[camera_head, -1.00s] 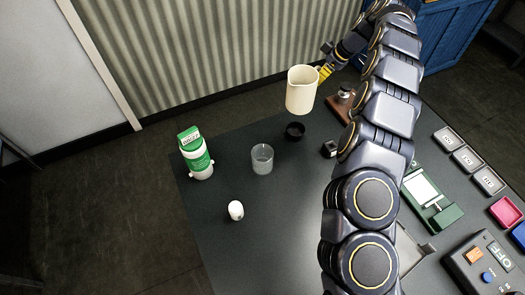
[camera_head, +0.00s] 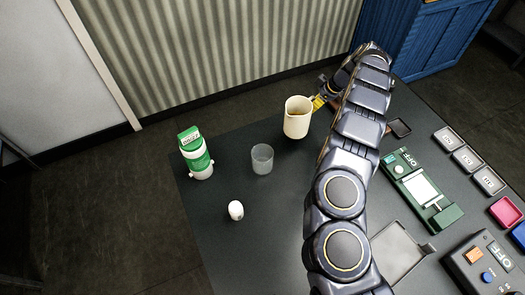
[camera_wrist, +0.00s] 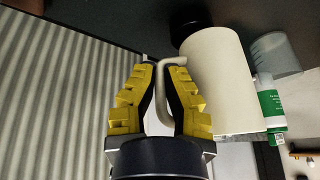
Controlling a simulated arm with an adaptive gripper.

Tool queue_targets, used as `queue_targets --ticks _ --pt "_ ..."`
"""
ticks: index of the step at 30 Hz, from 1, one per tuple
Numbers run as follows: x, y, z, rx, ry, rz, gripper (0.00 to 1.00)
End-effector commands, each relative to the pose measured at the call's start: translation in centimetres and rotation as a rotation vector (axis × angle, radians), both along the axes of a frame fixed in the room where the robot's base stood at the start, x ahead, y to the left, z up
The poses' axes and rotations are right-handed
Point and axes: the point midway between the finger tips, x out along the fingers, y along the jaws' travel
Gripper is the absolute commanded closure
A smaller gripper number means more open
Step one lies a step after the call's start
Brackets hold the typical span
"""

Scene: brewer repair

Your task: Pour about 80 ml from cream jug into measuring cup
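The cream jug (camera_head: 297,120) is off-white with a side handle. In the head view it shows its open mouth and a brownish inside, and it looks about upright. My gripper (camera_head: 320,102) is at the jug's right side. In the wrist view my gripper's yellow-and-black fingers (camera_wrist: 161,75) close around the handle of the jug (camera_wrist: 220,80). The clear measuring cup (camera_head: 262,160) stands on the dark table, left of and nearer than the jug, apart from it. The cup also shows in the wrist view (camera_wrist: 273,55), beyond the jug. Its contents are hard to tell.
A white egg-like object (camera_head: 236,210) lies in front of the cup. A dark round cup (camera_wrist: 189,24) is beside the jug. A green scale (camera_head: 422,190) and metal tray (camera_head: 398,250) are right of my arm.

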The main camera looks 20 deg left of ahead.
Motion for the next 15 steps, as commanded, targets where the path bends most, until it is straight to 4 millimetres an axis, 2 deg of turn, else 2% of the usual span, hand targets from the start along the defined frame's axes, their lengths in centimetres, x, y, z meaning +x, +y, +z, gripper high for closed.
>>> queue_targets --ticks 8,15 --pt "-0.4 0.3 1.0 -0.022 -0.052 -0.003 1.0" --pt "-1.3 0.6 2.2 -0.081 -0.172 -0.005 1.0"
